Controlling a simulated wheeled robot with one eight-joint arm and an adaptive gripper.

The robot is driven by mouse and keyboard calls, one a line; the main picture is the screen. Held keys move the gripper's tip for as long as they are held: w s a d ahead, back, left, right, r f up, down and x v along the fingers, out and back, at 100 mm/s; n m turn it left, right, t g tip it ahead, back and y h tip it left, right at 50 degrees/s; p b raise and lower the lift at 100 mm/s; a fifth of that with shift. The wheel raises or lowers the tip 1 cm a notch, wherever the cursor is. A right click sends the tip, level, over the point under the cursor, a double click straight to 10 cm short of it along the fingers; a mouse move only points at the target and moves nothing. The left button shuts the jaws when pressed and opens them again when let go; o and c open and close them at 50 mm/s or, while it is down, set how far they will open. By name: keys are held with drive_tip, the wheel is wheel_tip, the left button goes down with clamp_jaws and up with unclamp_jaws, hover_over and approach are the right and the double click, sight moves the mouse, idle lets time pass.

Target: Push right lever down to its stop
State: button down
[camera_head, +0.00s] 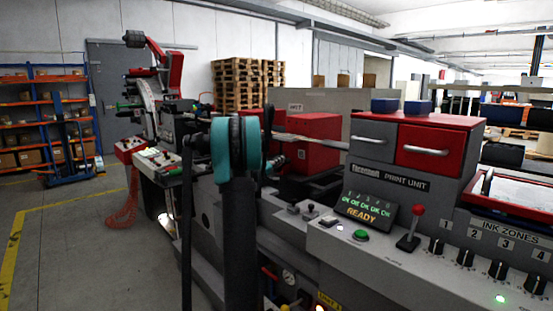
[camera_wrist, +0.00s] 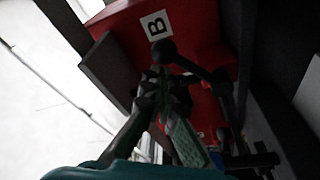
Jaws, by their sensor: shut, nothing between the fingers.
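In the wrist view, a dark lever with a round black ball knob (camera_wrist: 165,51) shows against a red housing (camera_wrist: 195,25) marked with a white "B" label. Its bar runs from the knob toward the lower right. My gripper (camera_wrist: 168,82) is shut and empty, its fingertips just below the knob in the picture. I cannot tell whether they touch the lever. In the head view, the red housing (camera_head: 312,143) stands behind my teal and black arm, which hides much of the lever area and my fingertips.
The print unit (camera_head: 390,180) stands at right, with a "READY" display and a separate red-knobbed lever (camera_head: 416,212). Blue bins (camera_head: 385,105) sit on top. An unwinding stand (camera_head: 150,115) and pallets (camera_head: 240,82) are behind. The floor at left (camera_head: 75,225) is clear.

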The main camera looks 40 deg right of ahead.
drive_tip(key=f+m, duration=0.1)
drive_tip(key=s+m, duration=0.1)
drive_tip(key=m, duration=0.1)
drive_tip(key=shift+s+f+g+h, duration=0.25)
drive_tip(key=shift+f+g+h, duration=0.05)
drive_tip(key=shift+f+h, duration=0.1)
drive_tip(key=f+m, duration=0.1)
drive_tip(key=m, duration=0.1)
drive_tip(key=s+f+m+g, duration=0.1)
drive_tip(key=f+m, duration=0.1)
drive_tip(key=shift+s+d+f+m+h, duration=0.1)
drive_tip(key=shift+s+f+m+h, duration=0.1)
drive_tip(key=shift+m+h, duration=0.15)
drive_tip(key=a, duration=1.1)
drive_tip(key=shift+s+a+r, duration=0.3)
drive_tip(key=shift+r, duration=0.15)
